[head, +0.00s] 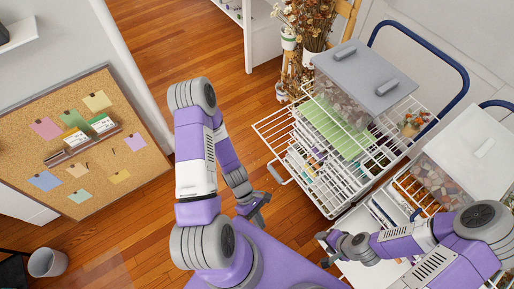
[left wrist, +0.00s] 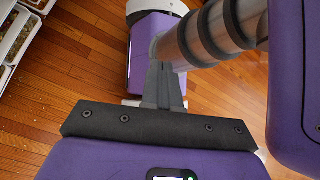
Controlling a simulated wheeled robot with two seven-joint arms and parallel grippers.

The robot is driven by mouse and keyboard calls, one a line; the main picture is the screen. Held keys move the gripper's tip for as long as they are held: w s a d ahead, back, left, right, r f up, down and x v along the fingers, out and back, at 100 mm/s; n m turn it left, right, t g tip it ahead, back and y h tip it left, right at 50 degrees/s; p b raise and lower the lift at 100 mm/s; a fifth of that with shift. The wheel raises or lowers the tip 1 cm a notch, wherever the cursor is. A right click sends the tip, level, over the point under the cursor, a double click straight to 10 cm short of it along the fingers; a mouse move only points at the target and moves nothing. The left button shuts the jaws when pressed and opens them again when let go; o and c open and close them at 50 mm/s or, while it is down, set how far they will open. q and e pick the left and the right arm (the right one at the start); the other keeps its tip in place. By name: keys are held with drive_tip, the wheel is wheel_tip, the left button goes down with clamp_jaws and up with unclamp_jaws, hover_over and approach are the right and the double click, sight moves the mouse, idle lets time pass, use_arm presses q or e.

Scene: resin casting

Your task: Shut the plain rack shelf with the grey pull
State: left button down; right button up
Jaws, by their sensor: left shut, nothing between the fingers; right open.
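The white wire rack (head: 345,190) stands right of centre in the head view. Its wire shelf (head: 265,127) sticks out towards the left, with a grey pull (head: 277,173) at its front. My left gripper (head: 260,212) is shut and empty, below and left of the pull and apart from it. In the left wrist view its closed fingers (left wrist: 164,85) point over the wooden floor. My right gripper (head: 325,248) is open, low in the head view, beside a white surface in front of the second rack. Contents partly hide the shelf's inner part.
A grey lidded bin (head: 365,78) sits on top of the rack. A second rack with a white lidded box (head: 470,145) stands at right. Dried flowers (head: 312,25) are behind. A corkboard (head: 80,145) is at left. Wooden floor is clear between.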

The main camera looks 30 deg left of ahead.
use_arm(q)
drive_tip(key=w+a+r+n+t+h+b, duration=0.1)
drive_tip(key=w+a+n+t+h+b, duration=0.25)
drive_tip(key=n, duration=0.55)
drive_tip(key=w+a+n+t+h+b, duration=0.1)
drive_tip(key=w+a+n+t+h, duration=0.1)
drive_tip(key=w+n+t, duration=0.5)
drive_tip(key=w+a+r+n+t+y+b, duration=0.1)
drive_tip(key=a+r+n+t+y+b, duration=0.15)
drive_tip(key=a+n+t+y, duration=0.95)
drive_tip(key=w+n+g+h+b, duration=0.2)
drive_tip(key=w+h, duration=0.3)
drive_tip(key=w, duration=0.8)
drive_tip(key=shift+d+n+b, duration=0.45)
drive_tip(key=shift+n+b, duration=0.35)
drive_tip(key=shift+b, duration=0.05)
drive_tip(key=shift+f+g, duration=0.1)
drive_tip(key=shift+g, duration=0.15)
